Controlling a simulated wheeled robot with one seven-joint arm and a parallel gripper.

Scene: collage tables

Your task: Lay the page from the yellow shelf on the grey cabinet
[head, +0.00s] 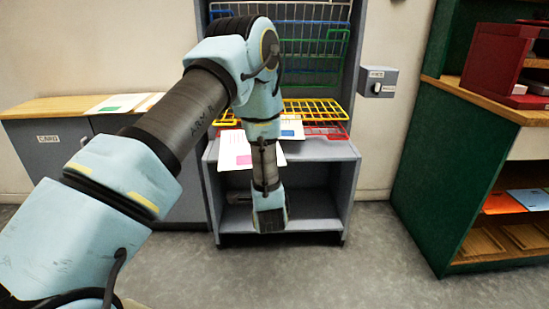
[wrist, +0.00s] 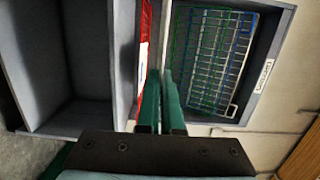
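A white page with a blue mark (head: 291,124) shows right of my forearm at the front of the yellow wire shelf (head: 318,108). A white page with a pink mark (head: 236,158) juts out lower, left of the forearm; which shelf bears it I cannot tell. The head view hides the fingers behind my arm.
A red wire shelf (head: 328,131) lies under the yellow one; green and blue wire racks (head: 310,60) stand above. Pages (head: 122,103) lie on the cabinet top. A small grey box (head: 377,81) is on the wall. A green bookcase (head: 430,170) stands right. The floor between is clear.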

